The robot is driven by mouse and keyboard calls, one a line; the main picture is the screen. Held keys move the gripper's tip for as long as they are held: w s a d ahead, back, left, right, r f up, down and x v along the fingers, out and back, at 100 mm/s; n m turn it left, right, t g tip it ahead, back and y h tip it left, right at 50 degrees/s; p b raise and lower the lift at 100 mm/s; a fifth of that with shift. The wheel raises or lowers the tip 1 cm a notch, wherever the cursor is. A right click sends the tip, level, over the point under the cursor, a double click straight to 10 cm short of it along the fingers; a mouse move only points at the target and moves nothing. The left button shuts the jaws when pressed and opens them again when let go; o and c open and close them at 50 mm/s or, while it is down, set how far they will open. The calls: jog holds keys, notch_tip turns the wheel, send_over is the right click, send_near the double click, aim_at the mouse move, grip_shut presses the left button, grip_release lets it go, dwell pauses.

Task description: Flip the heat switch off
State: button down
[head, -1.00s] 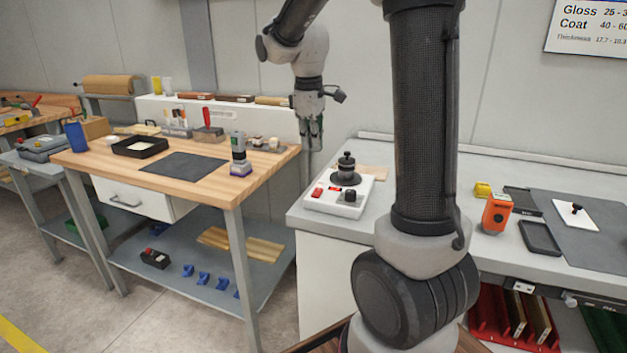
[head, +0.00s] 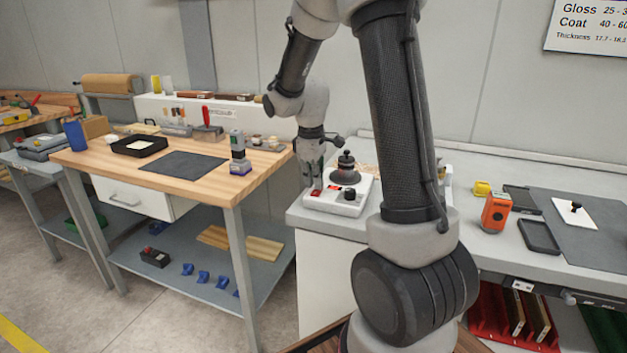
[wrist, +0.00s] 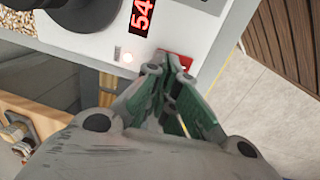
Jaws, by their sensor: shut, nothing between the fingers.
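The white heating unit (head: 325,206) stands at the left end of the grey counter. It carries a dark round part (head: 345,172) with a knob on top, a small black dial (head: 350,195) and a red digital display, which starts with 54 in the wrist view (wrist: 141,16). The red switch (wrist: 184,61) shows in the wrist view at the unit's edge, partly hidden by the fingers. My gripper (head: 314,187) is shut and empty, pointing down over the switch's corner. In the wrist view its green-sided fingertips (wrist: 166,66) lie right at the switch; I cannot tell whether they touch it.
A small lamp (wrist: 127,57) glows beside the display. A wooden workbench (head: 262,165) stands to the left across a gap.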

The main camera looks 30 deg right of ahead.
jog(key=shift+d+f, duration=0.1)
jog(key=shift+f, duration=0.15)
dwell(0.3)
jog(key=shift+s+a+r, duration=0.15)
jog(key=shift+s+a, duration=0.3)
jog(key=shift+a, duration=0.2)
notch_tip(320, 180, up, 14)
jog(key=s+a, duration=0.1)
jog(key=shift+a, duration=0.15)
